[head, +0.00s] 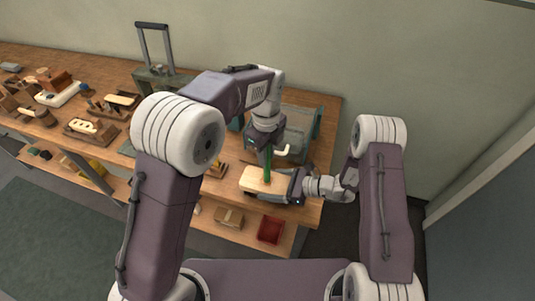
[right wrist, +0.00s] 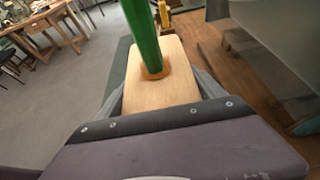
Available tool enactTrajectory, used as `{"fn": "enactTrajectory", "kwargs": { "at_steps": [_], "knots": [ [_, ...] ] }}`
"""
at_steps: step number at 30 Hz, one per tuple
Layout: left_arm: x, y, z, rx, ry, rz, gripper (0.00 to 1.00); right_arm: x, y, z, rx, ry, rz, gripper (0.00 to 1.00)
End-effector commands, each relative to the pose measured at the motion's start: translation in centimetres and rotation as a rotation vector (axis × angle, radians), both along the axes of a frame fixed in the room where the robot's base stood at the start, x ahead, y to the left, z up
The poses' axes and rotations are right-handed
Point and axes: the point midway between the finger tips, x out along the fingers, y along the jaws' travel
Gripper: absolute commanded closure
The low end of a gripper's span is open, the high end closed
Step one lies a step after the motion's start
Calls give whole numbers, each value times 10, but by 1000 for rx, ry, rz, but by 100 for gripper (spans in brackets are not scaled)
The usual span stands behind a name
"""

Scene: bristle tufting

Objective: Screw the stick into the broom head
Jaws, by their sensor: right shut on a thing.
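The broom head (head: 257,181) is a pale wooden block held above the front right part of the bench. My right gripper (head: 283,184) is shut on it, and in the right wrist view the block (right wrist: 160,92) lies between the two fingers. The green stick (head: 267,163) stands upright over the block. In the right wrist view the stick's lower end (right wrist: 144,40) meets a darker round spot, the hole, in the block's top; how deep it sits cannot be told. My left gripper (head: 266,143) is at the stick's upper part, pointing down; its fingers are too small to read.
The wooden bench (head: 327,110) runs along the wall with several tools and wooden parts at the left. A grey machine (head: 297,128) stands behind the grippers. A red bin (head: 271,230) is on the lower shelf. Open floor lies in front.

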Motion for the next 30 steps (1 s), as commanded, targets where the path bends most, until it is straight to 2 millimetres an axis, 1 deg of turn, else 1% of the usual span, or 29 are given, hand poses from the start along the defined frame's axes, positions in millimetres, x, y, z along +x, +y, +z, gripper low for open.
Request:
{"fn": "enactTrajectory", "kwargs": {
  "at_steps": [1,2,11,18,21,29,30],
  "knots": [
    [0,0,0,0,0,1,62,0,0,0,1,0,1,100],
    [0,0,0,0,0,1,59,0,0,0,1,0,1,100],
    [0,0,2,-1,1,3,59,0,0,0,1,0,0,100],
    [0,0,35,-1,0,3,59,0,0,0,1,0,0,100],
    [0,0,43,-1,1,3,59,0,0,0,1,0,0,100],
    [0,0,45,0,1,3,59,0,0,0,1,-1,-1,100],
    [0,0,45,0,1,4,55,0,0,0,1,-1,-1,100]
  ]
}}
